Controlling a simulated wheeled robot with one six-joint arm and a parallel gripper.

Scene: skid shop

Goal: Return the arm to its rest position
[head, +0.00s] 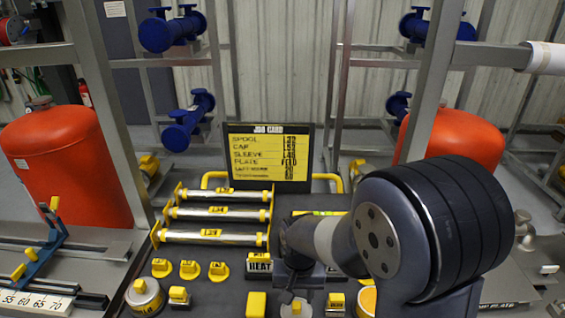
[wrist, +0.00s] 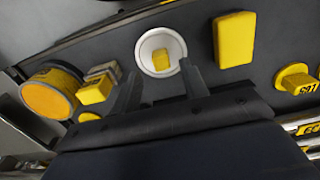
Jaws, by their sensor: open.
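My arm reaches in from the right in the head view and bends down over the bench. My gripper (wrist: 160,70) is open in the wrist view, its two fingers apart with nothing held between them. A round white piece with a yellow block on it (wrist: 161,57) shows just beyond the fingertips; I cannot tell the gap. It also shows at the bottom of the head view (head: 296,307).
A yellow block (wrist: 234,40) and an orange-topped round piece (wrist: 52,92) flank the gripper. Silver tubes in a yellow rack (head: 213,213) lie at left. A job card board (head: 268,157) stands at the back. Orange tanks (head: 65,160) and metal posts (head: 98,95) stand around.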

